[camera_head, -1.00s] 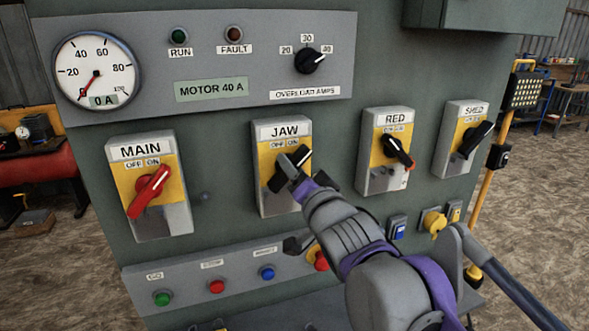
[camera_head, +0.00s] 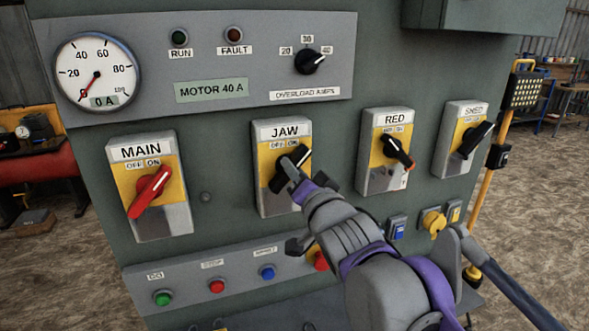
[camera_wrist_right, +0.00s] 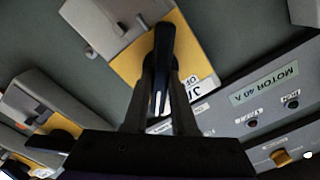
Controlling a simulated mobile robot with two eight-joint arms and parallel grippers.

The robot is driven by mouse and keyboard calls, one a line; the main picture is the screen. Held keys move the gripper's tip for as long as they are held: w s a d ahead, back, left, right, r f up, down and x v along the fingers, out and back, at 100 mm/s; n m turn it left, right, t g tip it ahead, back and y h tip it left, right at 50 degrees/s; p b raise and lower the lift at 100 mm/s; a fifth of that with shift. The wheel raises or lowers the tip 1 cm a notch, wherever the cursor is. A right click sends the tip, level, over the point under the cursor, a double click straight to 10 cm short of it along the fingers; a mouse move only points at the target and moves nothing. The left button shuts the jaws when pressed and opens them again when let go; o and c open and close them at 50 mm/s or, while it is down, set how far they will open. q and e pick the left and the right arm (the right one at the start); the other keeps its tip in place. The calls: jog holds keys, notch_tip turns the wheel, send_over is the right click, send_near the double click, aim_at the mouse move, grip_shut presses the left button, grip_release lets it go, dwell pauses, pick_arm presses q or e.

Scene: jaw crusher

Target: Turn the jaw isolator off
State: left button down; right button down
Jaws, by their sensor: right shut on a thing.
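The jaw isolator (camera_head: 284,200) is a grey box with a yellow plate and a black rotary handle, under a "JAW" label. Its handle (camera_head: 296,160) slants up to the right, toward the ON side. My right gripper (camera_head: 287,170) is shut on this handle. In the right wrist view the black handle (camera_wrist_right: 164,62) stands between the two fingers of the right gripper (camera_wrist_right: 162,95), over the yellow plate. The fingers and wrist hide part of the handle's lower end in the head view. My left gripper is not in view.
The MAIN isolator (camera_head: 162,220) with a red handle stands to the left. The RED isolator (camera_head: 380,180) and SHED isolator (camera_head: 455,165) stand to the right. A strip of push buttons (camera_head: 240,275) runs below, and the meter panel (camera_head: 205,60) is above.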

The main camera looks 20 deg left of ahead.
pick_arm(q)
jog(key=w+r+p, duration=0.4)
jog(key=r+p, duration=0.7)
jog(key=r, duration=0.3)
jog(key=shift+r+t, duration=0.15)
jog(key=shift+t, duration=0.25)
pick_arm(e)
jog(key=shift+s+a+n, duration=0.1)
jog(key=shift+a+n, duration=0.05)
jog(key=shift+n, duration=2.75)
jog(key=shift+s+a+n, duration=0.1)
jog(key=shift+n, duration=2.8)
jog(key=shift+s+a+n, duration=0.1)
jog(key=shift+a+n, duration=0.05)
jog(key=shift+n, duration=2.75)
jog(key=c, duration=0.7)
grip_release()
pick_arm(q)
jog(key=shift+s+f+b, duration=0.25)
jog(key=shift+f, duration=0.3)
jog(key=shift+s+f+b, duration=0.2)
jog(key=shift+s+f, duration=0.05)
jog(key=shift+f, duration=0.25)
pick_arm(e)
jog(key=v, duration=1)
jog(key=shift+s+d, duration=0.3)
